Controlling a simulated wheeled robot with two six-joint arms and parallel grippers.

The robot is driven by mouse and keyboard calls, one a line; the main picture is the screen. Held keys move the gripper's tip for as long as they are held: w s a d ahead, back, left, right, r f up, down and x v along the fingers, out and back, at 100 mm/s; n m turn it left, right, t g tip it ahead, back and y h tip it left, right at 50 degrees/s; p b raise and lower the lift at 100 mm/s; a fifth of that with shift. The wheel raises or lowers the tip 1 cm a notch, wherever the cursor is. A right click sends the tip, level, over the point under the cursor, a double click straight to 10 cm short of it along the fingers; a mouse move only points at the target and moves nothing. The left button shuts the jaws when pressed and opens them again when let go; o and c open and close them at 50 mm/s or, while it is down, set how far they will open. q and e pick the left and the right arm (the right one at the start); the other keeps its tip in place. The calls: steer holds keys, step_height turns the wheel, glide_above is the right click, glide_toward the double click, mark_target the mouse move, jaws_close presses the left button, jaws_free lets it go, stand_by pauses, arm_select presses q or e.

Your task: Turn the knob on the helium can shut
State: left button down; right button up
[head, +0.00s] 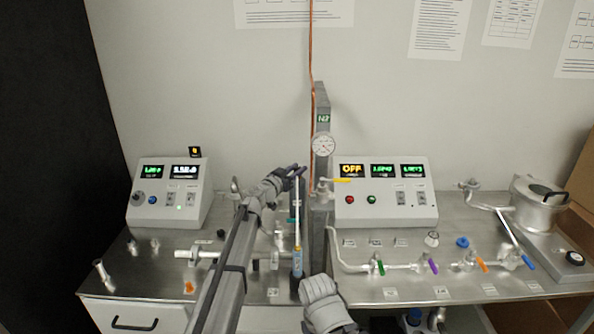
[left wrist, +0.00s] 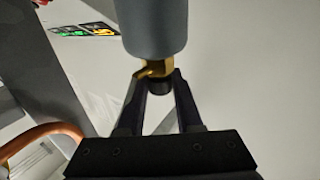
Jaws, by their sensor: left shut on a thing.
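The helium can appears in the left wrist view as a grey cylinder (left wrist: 155,25) with a brass valve (left wrist: 153,69) and a small black knob (left wrist: 158,86) at its end. My left gripper (left wrist: 158,92) has its two dark fingers on either side of the knob, shut on it. In the head view my left gripper (head: 298,171) reaches in from the left, just left of the grey post. The can is small there and partly hidden, so the knob cannot be made out. My right gripper's fingers do not show.
A grey post (head: 320,115) with a gauge (head: 322,146) and a copper tube (head: 311,60) stand close by. Control boxes stand left (head: 150,212) and right (head: 384,208). Pipes with coloured valves (head: 400,267) and a metal pot (head: 539,205) occupy the bench's right side.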

mark_target(297, 167)
arm_select(q)
steer(key=shift+s+n+t+y, duration=0.1)
steer(key=shift+n+t+y, duration=0.2)
steer(key=shift+n+y, duration=0.15)
steer(key=shift+d+n+t+y, duration=0.1)
steer(key=shift+n+t+y, duration=0.4)
steer(key=shift+y, duration=0.35)
steer(key=shift+n+t+y, duration=0.7)
steer(key=shift+n+y, duration=1.25)
steer(key=shift+y, duration=1.25)
steer(key=c, duration=0.6)
jaws_free()
steer(key=shift+r, duration=0.1)
step_height(297, 167, up, 10)
steer(key=p, duration=1)
